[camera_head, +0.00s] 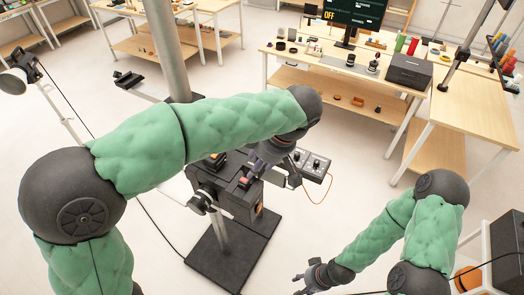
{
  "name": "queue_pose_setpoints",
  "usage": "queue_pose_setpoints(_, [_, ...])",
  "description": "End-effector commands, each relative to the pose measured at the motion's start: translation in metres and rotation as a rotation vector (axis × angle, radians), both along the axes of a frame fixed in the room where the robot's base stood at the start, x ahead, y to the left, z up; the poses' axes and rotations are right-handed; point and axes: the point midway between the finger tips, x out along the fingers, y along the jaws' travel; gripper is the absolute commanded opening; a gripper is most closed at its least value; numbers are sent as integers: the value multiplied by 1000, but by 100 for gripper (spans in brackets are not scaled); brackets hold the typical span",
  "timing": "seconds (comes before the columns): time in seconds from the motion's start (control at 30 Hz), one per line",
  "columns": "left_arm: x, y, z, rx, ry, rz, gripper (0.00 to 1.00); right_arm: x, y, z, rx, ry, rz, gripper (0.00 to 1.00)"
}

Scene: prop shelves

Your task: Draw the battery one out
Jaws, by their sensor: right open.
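A black boxy device (238,203) stands on a post above a dark square base plate, in the middle of the head view. Small red (244,182) and orange parts show on its top. I cannot tell which part is the battery. My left gripper (262,169) reaches down over the right side of the device, close to its top; its fingertips are too small and partly hidden to show whether they hold anything. My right gripper (301,284) is open and empty, low over the floor at the bottom, apart from the device.
A small control box (314,165) with knobs and an orange cable is right of the device. A lamp stand (47,92) is at left. Wooden tables (290,75) with tools and a screen stand behind. Floor between is clear.

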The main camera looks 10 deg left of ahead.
Motion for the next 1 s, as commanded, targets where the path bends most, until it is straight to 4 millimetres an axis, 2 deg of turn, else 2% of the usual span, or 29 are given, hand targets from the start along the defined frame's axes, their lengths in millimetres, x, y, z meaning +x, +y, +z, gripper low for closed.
queue_pose_setpoints(0.5, [10, 29, -74, 0, 5, 1, 49, 1, 0, 5, 0, -2, -1, 44])
queue_pose_setpoints(0.7, [12, 35, -89, 0, 4, -1, 49, 1, 0, 6, 0, -2, -1, 44])
queue_pose_setpoints(1.0, [13, 35, -92, -1, 2, -1, 49, 1, 0, 6, 0, -2, -1, 44])
